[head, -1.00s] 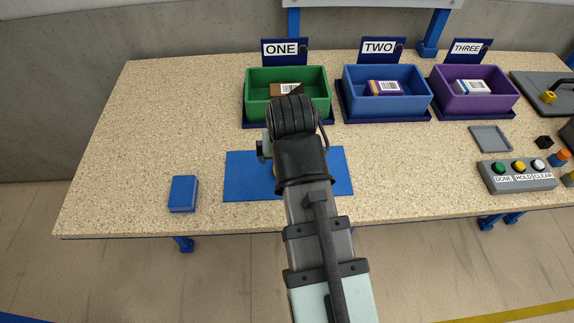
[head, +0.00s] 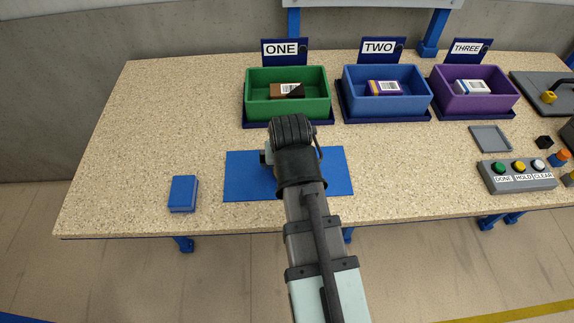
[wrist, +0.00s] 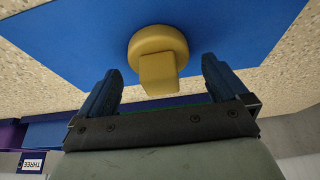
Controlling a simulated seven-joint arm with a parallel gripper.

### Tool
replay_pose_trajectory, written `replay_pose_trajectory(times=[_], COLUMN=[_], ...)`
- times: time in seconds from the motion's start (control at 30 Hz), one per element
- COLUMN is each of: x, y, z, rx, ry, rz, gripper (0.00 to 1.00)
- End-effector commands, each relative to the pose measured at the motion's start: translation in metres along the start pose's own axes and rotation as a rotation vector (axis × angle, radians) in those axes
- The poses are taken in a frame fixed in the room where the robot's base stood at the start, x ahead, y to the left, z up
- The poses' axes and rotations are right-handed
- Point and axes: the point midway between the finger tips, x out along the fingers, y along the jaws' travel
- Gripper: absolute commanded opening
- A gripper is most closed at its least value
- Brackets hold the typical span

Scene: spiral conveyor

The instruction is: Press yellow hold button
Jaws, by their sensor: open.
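The yellow HOLD button (head: 519,166) sits on a grey button box (head: 520,183) at the right of the table, between the green DONE button (head: 500,168) and the white CLEAR button (head: 538,164). My gripper (wrist: 160,88) is far to the left of the box, above the blue mat. A yellow round piece with a block-like stem (wrist: 158,55) shows over the mat just beyond the fingertips. My arm hides the gripper in the head view.
The blue mat (head: 240,180) lies under my arm. A blue box (head: 183,193) lies to its left. Green (head: 315,105), blue (head: 415,104) and purple (head: 500,104) bins, each with a package, line the back. A grey tray (head: 490,139) lies behind the button box.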

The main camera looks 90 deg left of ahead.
Motion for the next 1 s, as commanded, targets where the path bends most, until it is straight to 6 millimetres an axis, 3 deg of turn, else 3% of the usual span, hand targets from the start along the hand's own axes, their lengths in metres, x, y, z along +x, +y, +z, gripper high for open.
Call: replay_pose_trajectory(times=[0.2, 0.43, 1.0], x=[0.018, 0.018, 0.018], y=[0.0, 0.0, 0.0], z=[0.0, 0.0, 0.0], rx=[0.0, 0.0, 0.0], ry=[-0.001, 0.0, 0.0], rz=[0.0, 0.0, 0.0], gripper=[1.0, 1.0, 0.45])
